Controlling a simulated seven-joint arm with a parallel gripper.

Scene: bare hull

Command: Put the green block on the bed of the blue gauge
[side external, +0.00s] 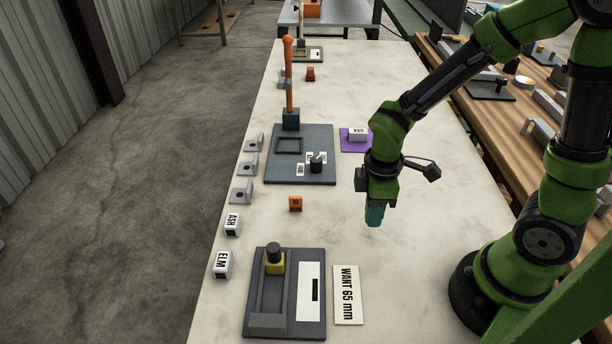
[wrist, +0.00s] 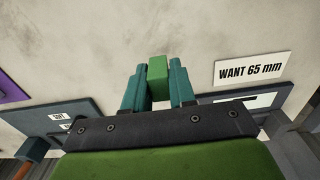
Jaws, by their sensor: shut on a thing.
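My gripper (side external: 374,214) has teal fingers and hangs above the table, right of the middle in the side view. In the wrist view it is shut on the green block (wrist: 158,70), which sits between the two fingertips. In the side view the fingers hide most or all of the block. A dark blue-grey gauge (side external: 307,327) lies at the near left of my gripper, with a long channel, a yellow slider (side external: 275,268) with a dark knob, and a white scale strip (side external: 309,278). Its bed looks empty. I cannot tell for certain that this is the blue gauge.
A "WANT 65 mm" card (side external: 348,295) lies right of the gauge. A plate with an orange lever (side external: 300,172) is farther back, beside a purple mat (side external: 349,147). Table below my gripper is clear.

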